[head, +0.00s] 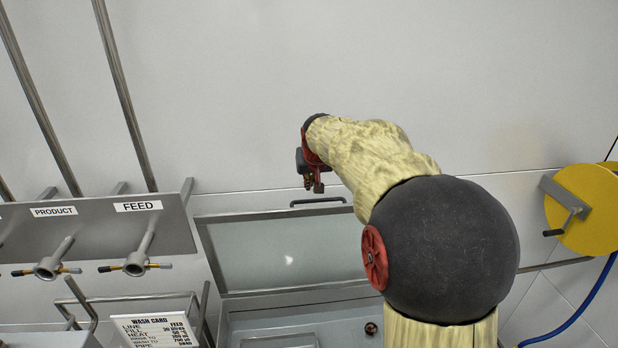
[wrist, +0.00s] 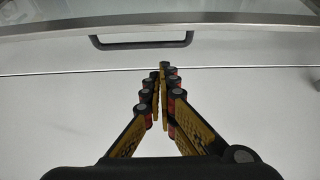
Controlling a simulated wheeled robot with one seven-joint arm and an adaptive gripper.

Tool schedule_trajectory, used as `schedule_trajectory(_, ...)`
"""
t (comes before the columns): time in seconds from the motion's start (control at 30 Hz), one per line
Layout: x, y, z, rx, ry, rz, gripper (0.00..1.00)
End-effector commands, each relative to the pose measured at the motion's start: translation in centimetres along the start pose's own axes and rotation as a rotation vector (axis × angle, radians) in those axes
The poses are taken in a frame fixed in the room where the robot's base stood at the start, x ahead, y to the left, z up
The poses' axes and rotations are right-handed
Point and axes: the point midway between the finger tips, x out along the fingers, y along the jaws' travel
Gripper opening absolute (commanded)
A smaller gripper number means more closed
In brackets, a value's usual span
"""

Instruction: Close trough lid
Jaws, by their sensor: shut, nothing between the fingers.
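The trough lid (head: 285,253) is a glazed panel in a grey metal frame, standing raised against the back wall in the head view. Its dark handle (head: 318,201) is on its upper edge. The handle also shows in the wrist view (wrist: 141,41), ahead of my fingers and apart from them. The trough (head: 297,325) lies below the lid, its interior partly visible and its right part hidden by my arm. My gripper (head: 316,188) is just above the handle, near the wall. In the wrist view its fingers (wrist: 161,72) are together and empty.
A panel with FEED and PRODUCT valves (head: 95,228) is on the left wall. A WASH CARD sign (head: 157,330) stands at the lower left. A yellow hose reel (head: 588,205) with a blue hose is on the right. The wall above is clear.

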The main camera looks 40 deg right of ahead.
Motion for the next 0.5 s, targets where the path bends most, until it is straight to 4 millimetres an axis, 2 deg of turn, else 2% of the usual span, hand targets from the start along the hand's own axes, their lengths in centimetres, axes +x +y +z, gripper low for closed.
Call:
schedule_trajectory(0.07, 0.1, 0.4, -0.6, 0.006, 0.002, 0.004, 0.0)
schedule_trajectory(0.23, 1.6, 0.5, -0.6, 0.007, -0.001, 0.005, 0.0)
schedule_trajectory(0.5, 6.1, 0.5, -0.7, 0.007, 0.0, 0.005, 0.0)
